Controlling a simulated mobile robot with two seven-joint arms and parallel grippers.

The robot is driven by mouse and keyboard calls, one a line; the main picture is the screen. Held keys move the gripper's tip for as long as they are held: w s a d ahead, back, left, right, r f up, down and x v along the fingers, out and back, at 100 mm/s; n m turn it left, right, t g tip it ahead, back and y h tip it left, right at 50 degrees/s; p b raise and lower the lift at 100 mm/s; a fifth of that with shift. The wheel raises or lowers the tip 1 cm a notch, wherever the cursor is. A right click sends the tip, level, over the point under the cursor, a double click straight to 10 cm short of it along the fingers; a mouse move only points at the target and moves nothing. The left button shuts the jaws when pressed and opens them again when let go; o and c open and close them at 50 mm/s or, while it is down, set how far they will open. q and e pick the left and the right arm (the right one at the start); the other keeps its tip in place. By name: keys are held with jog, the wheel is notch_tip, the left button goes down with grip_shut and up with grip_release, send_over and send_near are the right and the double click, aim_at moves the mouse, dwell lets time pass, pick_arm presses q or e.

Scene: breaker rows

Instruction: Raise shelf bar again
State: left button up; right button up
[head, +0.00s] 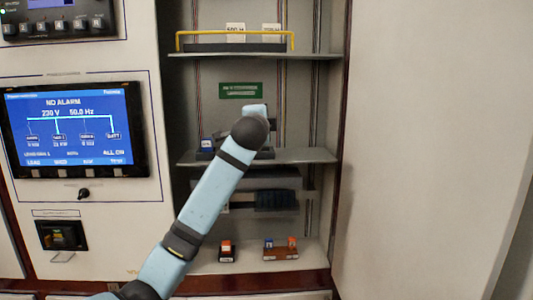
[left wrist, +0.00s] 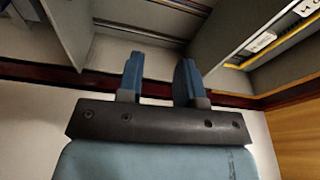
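A yellow shelf bar (head: 235,33) runs across the front of the top shelf (head: 250,55), above the shelf board, with its ends bent down. A yellow strip (left wrist: 285,37) beside white labels shows at the upper right of the left wrist view. My right gripper is in neither view.
The middle shelf (head: 300,156) holds a dark block with a blue part at its left. Small orange and blue breakers (head: 281,250) stand on the bottom shelf. A lit screen (head: 75,130) is on the left panel, and a plain door (head: 430,150) is at right.

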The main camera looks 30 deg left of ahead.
pick_arm(q)
notch_tip(320, 180, down, 9)
jog(key=d+h, duration=0.1)
jog(key=shift+d, duration=0.4)
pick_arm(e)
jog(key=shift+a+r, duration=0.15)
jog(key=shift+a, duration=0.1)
pick_arm(q)
jog(key=shift+w, duration=0.1)
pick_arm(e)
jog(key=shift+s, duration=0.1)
